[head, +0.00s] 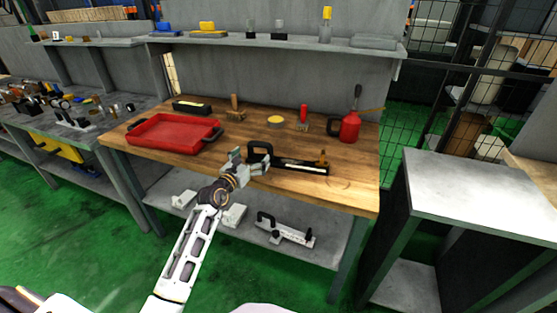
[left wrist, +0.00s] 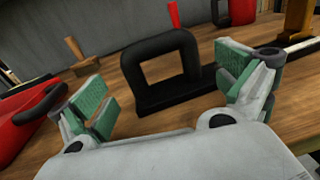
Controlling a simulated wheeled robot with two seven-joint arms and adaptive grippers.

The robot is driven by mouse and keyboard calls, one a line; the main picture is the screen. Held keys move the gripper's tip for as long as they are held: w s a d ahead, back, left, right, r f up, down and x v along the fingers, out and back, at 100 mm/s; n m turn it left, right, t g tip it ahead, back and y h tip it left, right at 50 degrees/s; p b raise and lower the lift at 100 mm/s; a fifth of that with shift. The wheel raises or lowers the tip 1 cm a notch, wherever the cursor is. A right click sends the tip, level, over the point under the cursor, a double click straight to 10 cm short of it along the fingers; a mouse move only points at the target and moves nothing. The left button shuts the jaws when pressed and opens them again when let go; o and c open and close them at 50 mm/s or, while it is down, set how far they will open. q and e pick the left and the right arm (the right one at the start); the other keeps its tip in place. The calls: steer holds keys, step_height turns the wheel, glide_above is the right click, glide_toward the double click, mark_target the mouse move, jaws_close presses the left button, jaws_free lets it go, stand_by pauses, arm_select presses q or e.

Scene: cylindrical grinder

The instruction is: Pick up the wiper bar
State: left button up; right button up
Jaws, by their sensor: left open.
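The wiper bar (head: 300,166) appears to be the long black bar with a black loop handle, lying on the wooden workbench near its front edge. In the left wrist view its loop handle (left wrist: 126,72) stands upright between and beyond my fingertips. My left gripper (head: 246,163) is at the bench's front edge, by the handle end of the bar. Its green-padded fingers (left wrist: 167,90) are spread apart with nothing held between them. The right end of the bar is cut off in the left wrist view. My right gripper is not in view.
A red tray (head: 172,133) lies left on the workbench (head: 345,185). A wooden-handled brush (head: 234,106), a yellow-topped tin (head: 275,121), a red-handled brush (head: 303,118) and a red oil can (head: 350,126) stand behind the bar. Another handled bar (head: 287,231) lies on the lower shelf.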

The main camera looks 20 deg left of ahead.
mark_target(258, 161)
arm_select(q)
steer(key=shift+w, duration=0.4)
steer(key=shift+d, duration=0.1)
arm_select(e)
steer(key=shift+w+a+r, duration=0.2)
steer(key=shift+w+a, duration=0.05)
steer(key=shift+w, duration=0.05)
arm_select(q)
steer(key=shift+w, duration=0.15)
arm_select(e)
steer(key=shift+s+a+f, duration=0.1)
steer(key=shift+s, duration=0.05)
arm_select(q)
steer(key=shift+w+d+r, duration=0.1)
steer(key=shift+w, duration=0.3)
steer(key=shift+w+d, duration=0.15)
steer(key=shift+w, duration=0.5)
steer(key=shift+w+d+b, duration=0.15)
steer(key=shift+w+b, duration=0.2)
steer(key=shift+w, duration=1.05)
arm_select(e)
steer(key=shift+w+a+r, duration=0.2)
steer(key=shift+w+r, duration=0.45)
